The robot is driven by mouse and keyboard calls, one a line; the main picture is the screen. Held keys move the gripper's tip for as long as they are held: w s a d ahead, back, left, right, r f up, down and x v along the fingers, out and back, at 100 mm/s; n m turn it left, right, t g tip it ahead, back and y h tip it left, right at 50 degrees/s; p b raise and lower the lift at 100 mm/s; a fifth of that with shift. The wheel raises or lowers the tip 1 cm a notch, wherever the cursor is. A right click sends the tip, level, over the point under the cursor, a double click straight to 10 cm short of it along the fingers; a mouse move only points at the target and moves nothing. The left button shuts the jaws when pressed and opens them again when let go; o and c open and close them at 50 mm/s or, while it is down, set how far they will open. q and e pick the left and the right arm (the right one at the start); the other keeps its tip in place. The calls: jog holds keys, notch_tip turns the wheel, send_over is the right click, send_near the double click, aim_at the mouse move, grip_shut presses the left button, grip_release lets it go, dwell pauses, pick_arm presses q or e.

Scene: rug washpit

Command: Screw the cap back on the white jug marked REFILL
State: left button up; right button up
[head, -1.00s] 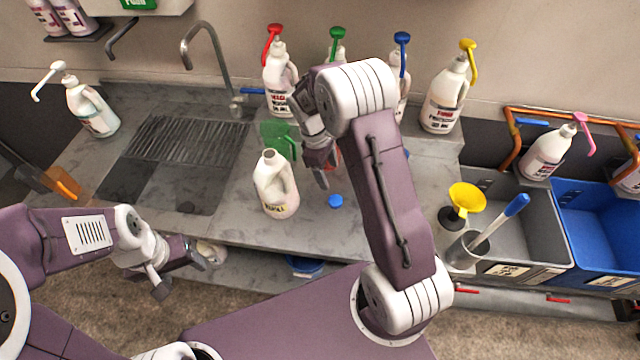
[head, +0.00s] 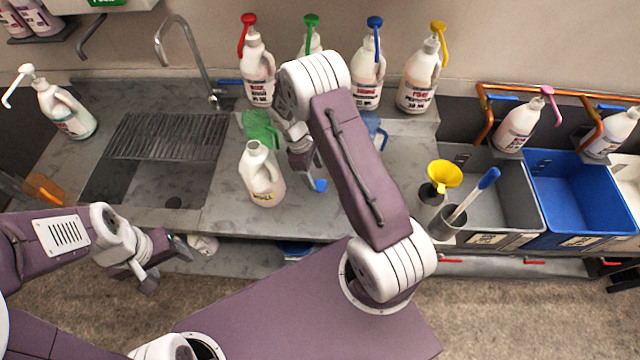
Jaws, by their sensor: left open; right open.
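The white jug (head: 262,178) stands upright and uncapped on the grey counter, with a yellow label low on its front. A blue cap (head: 320,185) lies on the counter just right of the jug. My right gripper (head: 306,172) is open above the counter between the jug and the cap, close to the cap; I cannot tell whether it touches. My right arm hides part of the counter behind it. My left gripper (head: 168,268) is open and empty in front of the counter edge, lower left of the jug.
Pump bottles with red (head: 257,70), green, blue and yellow (head: 420,80) pumps stand along the wall. A green scoop or jug (head: 262,128) is behind the white jug. A sink (head: 150,180) lies left. Grey (head: 500,205) and blue (head: 580,195) bins are right.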

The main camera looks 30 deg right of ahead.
aim_at(320, 185)
jog(key=shift+s+d+f+p, duration=0.2)
jog(key=shift+f+p, duration=0.15)
jog(key=shift+p, duration=0.05)
jog(key=p+x, duration=0.1)
jog(key=x, duration=0.3)
jog(key=shift+w, duration=0.15)
jog(key=shift+f, duration=0.3)
jog(key=shift+c, duration=0.4)
jog(key=c, duration=1.3)
jog(key=shift+c, duration=0.2)
jog(key=shift+r, duration=0.1)
